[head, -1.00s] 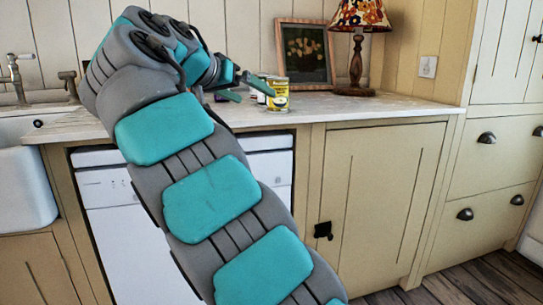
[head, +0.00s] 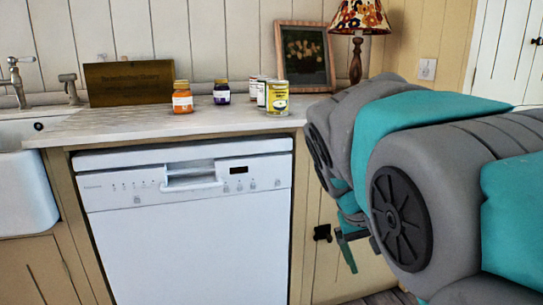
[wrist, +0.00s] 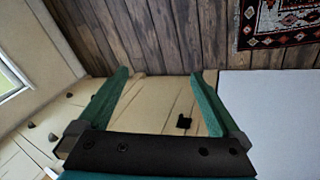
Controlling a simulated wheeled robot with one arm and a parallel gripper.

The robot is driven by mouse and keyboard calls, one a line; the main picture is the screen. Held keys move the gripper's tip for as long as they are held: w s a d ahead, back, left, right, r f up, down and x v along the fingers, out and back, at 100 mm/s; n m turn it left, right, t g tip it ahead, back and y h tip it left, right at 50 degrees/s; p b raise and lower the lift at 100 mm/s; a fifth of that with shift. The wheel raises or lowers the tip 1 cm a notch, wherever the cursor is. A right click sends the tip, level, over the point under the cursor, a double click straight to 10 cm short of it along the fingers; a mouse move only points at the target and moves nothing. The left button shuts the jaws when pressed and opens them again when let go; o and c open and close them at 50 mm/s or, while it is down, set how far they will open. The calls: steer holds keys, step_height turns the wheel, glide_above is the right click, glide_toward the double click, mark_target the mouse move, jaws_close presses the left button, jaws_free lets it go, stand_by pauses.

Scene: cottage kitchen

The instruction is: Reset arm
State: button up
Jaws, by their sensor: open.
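My gripper (wrist: 160,85) is open and empty in the wrist view, its two green fingers spread wide apart. Beyond them are the cream cupboard front and the wooden floor. In the head view my arm is folded at the right, and part of my gripper (head: 345,250) shows low in front of the cupboard door, below the counter. The rest of it is hidden behind my arm.
On the counter (head: 130,124) stand an orange-labelled jar (head: 182,98), a dark jar (head: 221,93), a yellow can (head: 277,99) and other small containers. A wooden board (head: 128,84), picture frame (head: 305,55) and lamp (head: 357,45) stand behind. The white dishwasher (head: 190,240) is below.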

steer(key=s+a+f+g+y, duration=0.1)
steer(key=s+a+f+y, duration=0.1)
steer(key=s+f, duration=0.5)
steer(key=s+a+f+g+y, duration=0.2)
steer(key=s+f, duration=0.6)
steer(key=s, duration=0.8)
steer(key=shift+n+g, duration=0.3)
steer(key=shift+n, duration=0.1)
